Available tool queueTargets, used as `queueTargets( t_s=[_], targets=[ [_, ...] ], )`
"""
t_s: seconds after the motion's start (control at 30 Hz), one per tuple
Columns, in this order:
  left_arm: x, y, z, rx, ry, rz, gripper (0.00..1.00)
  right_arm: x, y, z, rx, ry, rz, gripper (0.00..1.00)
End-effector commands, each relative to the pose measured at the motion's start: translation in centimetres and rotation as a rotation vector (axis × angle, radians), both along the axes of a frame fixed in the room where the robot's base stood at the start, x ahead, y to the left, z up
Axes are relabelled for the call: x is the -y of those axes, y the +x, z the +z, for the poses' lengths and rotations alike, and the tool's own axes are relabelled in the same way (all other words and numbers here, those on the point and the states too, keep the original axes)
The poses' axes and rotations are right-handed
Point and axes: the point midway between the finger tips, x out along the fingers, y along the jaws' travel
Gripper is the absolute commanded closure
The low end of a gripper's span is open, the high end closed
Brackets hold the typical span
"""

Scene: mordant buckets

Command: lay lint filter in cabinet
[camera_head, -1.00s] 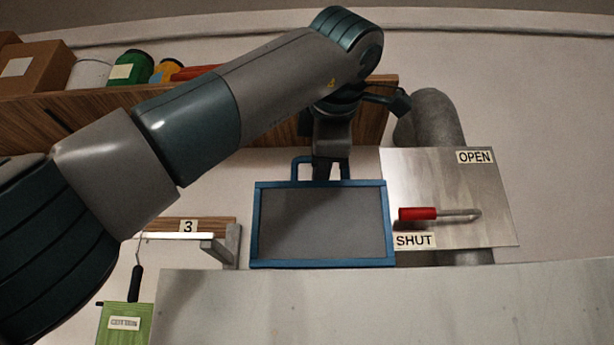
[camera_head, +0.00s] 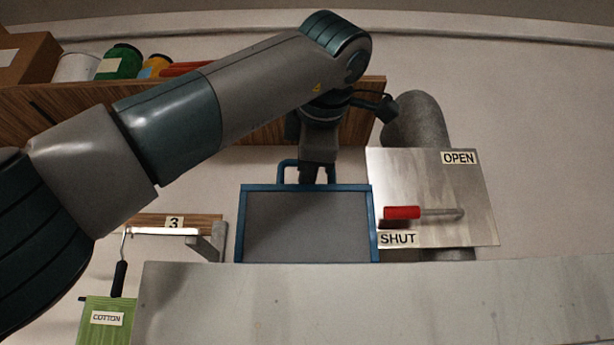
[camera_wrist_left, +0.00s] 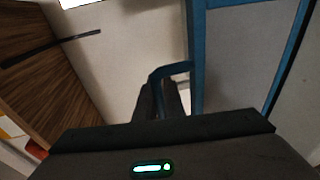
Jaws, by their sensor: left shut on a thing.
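The lint filter (camera_head: 308,226) is a grey screen in a blue frame with a blue handle on top. It hangs upright in the middle of the head view. My left gripper (camera_head: 309,176) is shut on its handle from above. In the left wrist view the gripper fingers (camera_wrist_left: 160,100) are at the blue handle, and the filter's frame (camera_wrist_left: 197,60) runs up beside them. A pale grey metal body (camera_head: 380,300), seemingly the cabinet, spans the bottom of the head view. Its upper edge hides the filter's bottom bar. Its opening cannot be made out. My right gripper is not in view.
Right of the filter is a metal plate (camera_head: 455,190) with a red-handled lever (camera_head: 403,212) pointing sideways, between labels OPEN and SHUT. A grey pipe (camera_head: 418,120) runs behind it. A wooden shelf (camera_head: 260,132) holds jars and boxes. A green COTTON item (camera_head: 107,325) hangs lower left.

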Motion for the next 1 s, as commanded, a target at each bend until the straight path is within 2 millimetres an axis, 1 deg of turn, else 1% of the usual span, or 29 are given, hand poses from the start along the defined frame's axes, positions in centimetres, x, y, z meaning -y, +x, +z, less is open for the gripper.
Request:
queueTargets(
  t_s=[1.0],
  targets=[
    [0.0,0.0,-2.6,0.000,0.000,0.000,1.00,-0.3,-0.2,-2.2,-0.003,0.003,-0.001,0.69]
  ],
)
